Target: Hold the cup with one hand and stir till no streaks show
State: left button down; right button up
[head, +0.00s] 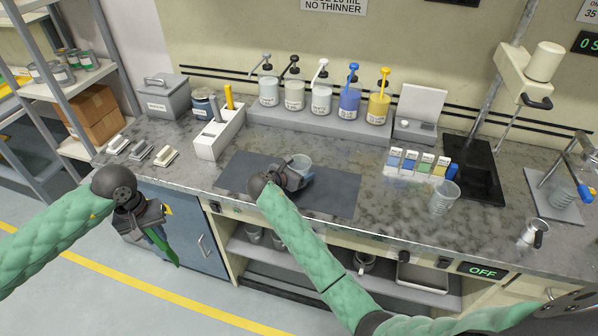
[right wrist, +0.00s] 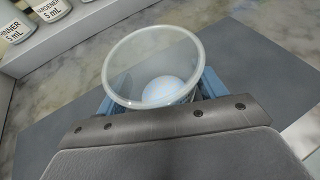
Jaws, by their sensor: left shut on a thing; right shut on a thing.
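A clear plastic cup (head: 300,164) stands over the dark grey mat (head: 338,196). My right gripper (head: 296,180) is shut around it from the near side. The right wrist view shows the cup (right wrist: 152,62) between the blue fingers, open at the top, with a pale bluish-white patch at its bottom.
A white holder (head: 206,142) with a grey and a yellow handle stands left of the mat. Several pump bottles (head: 321,100) line the back shelf. A second clear cup (head: 443,198) stands to the right near colour cards (head: 412,163). A blue cabinet (head: 180,222) is below the counter.

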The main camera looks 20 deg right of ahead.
pick_arm(q)
jog(key=c, duration=1.8)
grip_release()
grip_shut()
jog(key=w+d+r+h, duration=0.1)
jog(key=w+d+r, duration=0.4)
jog(key=d, duration=0.3)
jog(key=w+d+r+m, duration=0.1)
jog(key=w+d+r, duration=0.4)
jog(key=w+d, duration=0.15)
jog(key=w+d+r+h, duration=0.1)
jog(key=w+d+r, duration=0.35)
jog(key=d, duration=0.35)
jog(key=w+d, duration=0.2)
jog(key=d, duration=0.6)
jog(key=w+d+n+h, duration=0.1)
jog(key=w+d, duration=0.1)
jog(key=d, duration=0.7)
jog(key=shift+d+r, duration=0.25)
